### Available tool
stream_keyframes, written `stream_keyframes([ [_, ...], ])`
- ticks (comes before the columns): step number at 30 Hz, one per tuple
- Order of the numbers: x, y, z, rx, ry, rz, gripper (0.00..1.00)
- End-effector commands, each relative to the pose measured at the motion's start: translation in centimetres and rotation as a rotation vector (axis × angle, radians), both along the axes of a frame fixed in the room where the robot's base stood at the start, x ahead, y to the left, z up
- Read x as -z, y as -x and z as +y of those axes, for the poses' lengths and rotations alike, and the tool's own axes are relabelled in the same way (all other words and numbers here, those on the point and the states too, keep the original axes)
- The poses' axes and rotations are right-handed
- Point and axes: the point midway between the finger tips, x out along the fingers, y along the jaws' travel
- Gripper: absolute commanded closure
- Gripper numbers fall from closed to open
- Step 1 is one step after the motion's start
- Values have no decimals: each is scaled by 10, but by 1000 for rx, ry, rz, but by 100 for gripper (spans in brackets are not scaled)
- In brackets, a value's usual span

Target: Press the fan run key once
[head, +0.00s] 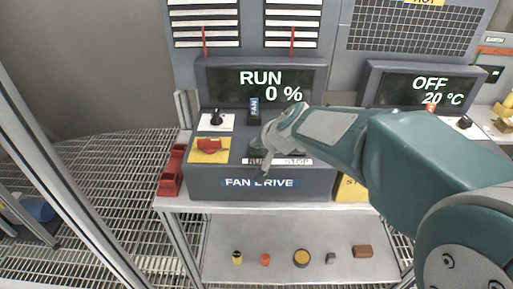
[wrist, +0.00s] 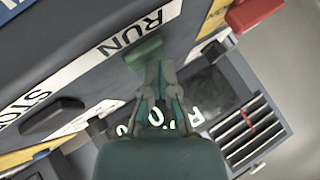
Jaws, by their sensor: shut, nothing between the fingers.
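The fan drive console (head: 262,183) stands on a shelf, its display (head: 265,85) reading "RUN 0 %". In the wrist view the green run key (wrist: 144,54) sits beside the "RUN" label (wrist: 125,36). The black stop key (wrist: 52,117) is beside the "STO…" label. My gripper (wrist: 158,66) is shut and empty, its fingertips at the near edge of the green key; I cannot tell whether they touch it. In the head view my gripper (head: 264,160) covers much of the keys and part of the labels.
A red rotary switch (head: 209,145) on a yellow plate and a black knob (head: 216,118) lie left of the keys. A second console display (head: 428,88) reads "OFF 20 °C". Several small parts lie on the lower shelf (head: 220,270).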

Motion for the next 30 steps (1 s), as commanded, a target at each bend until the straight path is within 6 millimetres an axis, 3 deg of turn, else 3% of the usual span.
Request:
stream_keyframes([
  [8, -13, 0, 0, 0, 1, -1, 100],
  [18, -17, 0, 0, -1, 0, -2, 100],
  [30, -50, 0, 0, -1, 0, -3, 100],
])
